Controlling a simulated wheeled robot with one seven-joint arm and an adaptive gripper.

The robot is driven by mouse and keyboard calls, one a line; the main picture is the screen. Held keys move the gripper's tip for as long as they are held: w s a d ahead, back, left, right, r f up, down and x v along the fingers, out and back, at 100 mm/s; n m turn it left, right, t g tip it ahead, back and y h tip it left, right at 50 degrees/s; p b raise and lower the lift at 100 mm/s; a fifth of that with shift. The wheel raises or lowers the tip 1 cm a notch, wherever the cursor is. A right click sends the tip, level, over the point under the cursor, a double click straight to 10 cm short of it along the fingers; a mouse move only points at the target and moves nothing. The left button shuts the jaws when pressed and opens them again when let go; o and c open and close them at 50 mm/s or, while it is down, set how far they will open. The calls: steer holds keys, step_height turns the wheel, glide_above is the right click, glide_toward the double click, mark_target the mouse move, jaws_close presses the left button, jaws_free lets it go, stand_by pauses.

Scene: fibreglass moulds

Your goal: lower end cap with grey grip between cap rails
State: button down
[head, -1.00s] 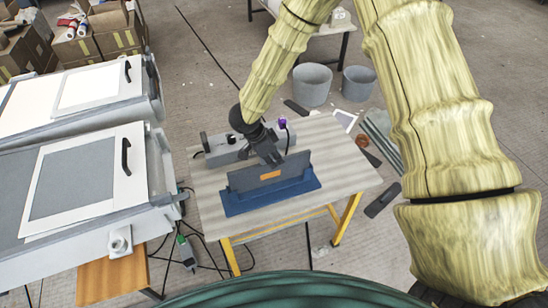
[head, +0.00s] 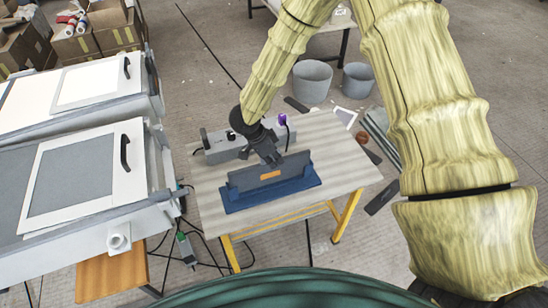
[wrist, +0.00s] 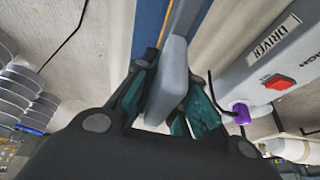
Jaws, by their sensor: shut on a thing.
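The end cap (head: 245,181) is a dark grey upright panel with an orange label, above the table in the head view. The blue cap rails (head: 240,204) are on the table around its lower part. The cap's lower edge is hidden behind the front rail, so I cannot tell whether it touches the bottom. My gripper (head: 272,161) is shut on the grey grip behind the panel. In the wrist view the grey grip (wrist: 171,78) lies between the teal finger pads of my gripper (wrist: 168,106), and a strip of the blue rails (wrist: 149,28) shows beyond.
The striped table (head: 335,160) has free room to the right of the rails. A grey box-shaped device (head: 224,150) stands behind the cap; the wrist view shows its red switch (wrist: 278,82) and a purple knob (wrist: 241,113). White mould units (head: 100,190) stand at left.

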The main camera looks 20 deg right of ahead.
steer(key=shift+f, duration=0.35)
steer(key=c, duration=1.4)
jaws_free()
steer(key=shift+o, duration=0.2)
steer(key=v, duration=1.2)
steer(key=shift+a, duration=0.1)
